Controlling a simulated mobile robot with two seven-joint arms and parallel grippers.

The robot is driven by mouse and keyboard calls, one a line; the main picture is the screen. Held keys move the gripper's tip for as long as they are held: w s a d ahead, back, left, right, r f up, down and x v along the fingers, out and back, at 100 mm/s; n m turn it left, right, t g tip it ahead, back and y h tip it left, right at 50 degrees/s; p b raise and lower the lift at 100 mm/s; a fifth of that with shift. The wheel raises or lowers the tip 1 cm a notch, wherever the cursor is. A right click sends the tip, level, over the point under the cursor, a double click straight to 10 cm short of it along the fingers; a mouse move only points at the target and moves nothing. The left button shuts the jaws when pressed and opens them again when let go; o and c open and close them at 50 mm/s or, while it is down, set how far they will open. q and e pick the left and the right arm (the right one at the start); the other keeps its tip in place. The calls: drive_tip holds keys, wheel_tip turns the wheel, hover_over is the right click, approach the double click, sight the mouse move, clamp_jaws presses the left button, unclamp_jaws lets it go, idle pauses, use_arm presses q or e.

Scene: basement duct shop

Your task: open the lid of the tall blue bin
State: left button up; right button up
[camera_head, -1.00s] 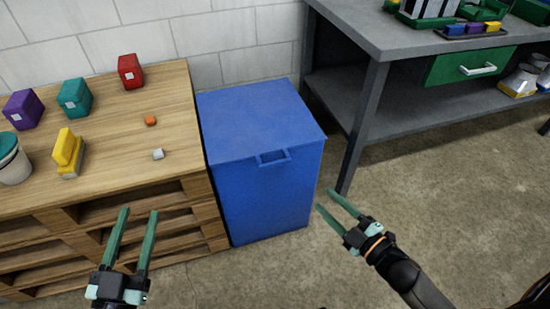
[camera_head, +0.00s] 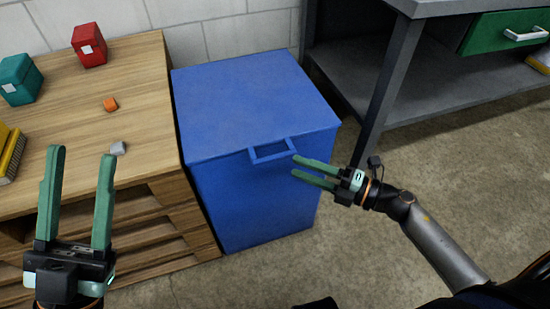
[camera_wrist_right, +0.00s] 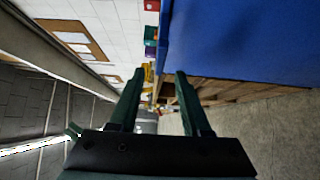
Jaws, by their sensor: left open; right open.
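The tall blue bin (camera_head: 255,195) stands on the floor between the pallet table and the workbench. Its flat lid (camera_head: 250,100) is down, with a loop handle (camera_head: 272,151) at the front edge. My right gripper (camera_head: 296,168) is open and empty, just right of the handle and apparently apart from it. In the right wrist view the open fingers (camera_wrist_right: 158,75) have nothing between them, and the blue bin (camera_wrist_right: 250,40) fills the upper right. My left gripper (camera_head: 82,152) is open and empty in front of the pallet table.
A grey workbench (camera_head: 395,85) is at right. Floor at front right is clear.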

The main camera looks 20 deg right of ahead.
sight(279, 160)
drive_tip(key=x, duration=0.7)
drive_tip(key=shift+w+a+b, duration=0.1)
drive_tip(key=shift+w+b, duration=0.05)
drive_tip(key=shift+b, duration=0.25)
clamp_jaws()
idle(0.9)
